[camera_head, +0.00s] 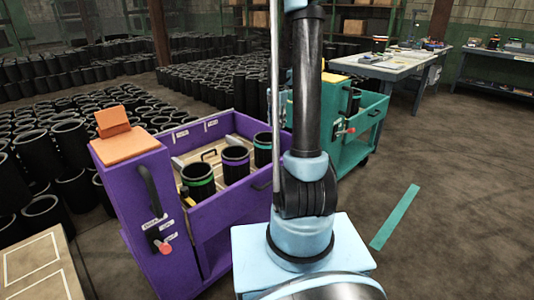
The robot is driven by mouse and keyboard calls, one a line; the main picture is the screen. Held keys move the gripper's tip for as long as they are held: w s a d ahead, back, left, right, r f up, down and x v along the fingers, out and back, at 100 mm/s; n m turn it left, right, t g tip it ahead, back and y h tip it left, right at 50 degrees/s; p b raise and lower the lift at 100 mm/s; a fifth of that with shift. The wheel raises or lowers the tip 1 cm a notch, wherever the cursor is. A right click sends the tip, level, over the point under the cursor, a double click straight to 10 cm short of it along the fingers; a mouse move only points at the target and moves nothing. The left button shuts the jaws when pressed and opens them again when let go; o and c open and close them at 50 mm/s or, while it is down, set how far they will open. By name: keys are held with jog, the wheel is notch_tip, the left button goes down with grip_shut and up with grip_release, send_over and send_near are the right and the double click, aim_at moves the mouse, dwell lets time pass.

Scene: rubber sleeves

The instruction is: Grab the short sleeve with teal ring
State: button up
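Three black sleeves stand upright in the purple cart (148,187). The front left sleeve (198,182) has a green ring near its top. The middle sleeve (236,169) has a purple ring. The back right sleeve (263,154) has a teal-green ring and is partly cut off by my arm. The cart wall hides their lower ends, so I cannot tell which is short. My arm rises past the right side of the cart. My gripper is outside the picture.
A teal cart (373,118) with a dark sleeve (354,101) stands behind my arm at right. Many black sleeves (70,140) cover the floor at left. Worktables (375,68) stand at the back right. Floor (460,190) at right is clear except for a teal stripe.

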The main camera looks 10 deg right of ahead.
aim_at(276, 145)
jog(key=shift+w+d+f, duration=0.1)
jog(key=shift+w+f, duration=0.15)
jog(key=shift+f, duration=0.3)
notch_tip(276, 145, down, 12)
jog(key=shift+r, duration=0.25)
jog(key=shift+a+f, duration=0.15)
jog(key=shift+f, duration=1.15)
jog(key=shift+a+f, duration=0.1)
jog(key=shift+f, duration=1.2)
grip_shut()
